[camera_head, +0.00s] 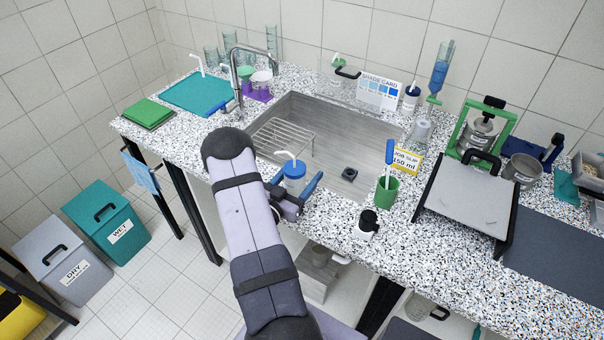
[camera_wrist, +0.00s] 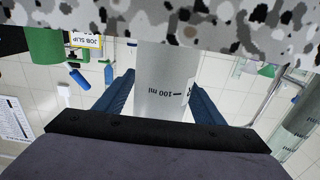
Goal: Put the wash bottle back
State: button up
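In the wrist view the picture is upside down. The grey-white bottle body (camera_wrist: 163,70) with its "100 ml" mark stands between the two fingertips of my gripper (camera_wrist: 162,76), which appear to press on its sides. I cannot tell whether its base touches the counter.
A green cup (camera_head: 385,191) with a blue-handled tool and a black-capped bottle (camera_head: 367,225) stand to the right. A yellow-edged job slip (camera_head: 406,161) is behind them. The sink (camera_head: 350,130) holds a wire rack (camera_head: 281,137). A faucet (camera_head: 237,75) and teal mat (camera_head: 195,93) are left.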

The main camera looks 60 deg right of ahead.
aim_at(289, 188)
jog(key=shift+r, duration=0.1)
jog(key=shift+r, duration=0.2)
jog(key=a+b, duration=0.1)
jog(key=a, duration=0.4)
jog(key=a+b, duration=0.2)
jog(key=a, duration=0.4)
jog(key=shift+f, duration=0.2)
jog(key=shift+a+r+b, duration=0.1)
jog(key=shift+a+b, duration=0.25)
jog(key=shift+a, duration=0.15)
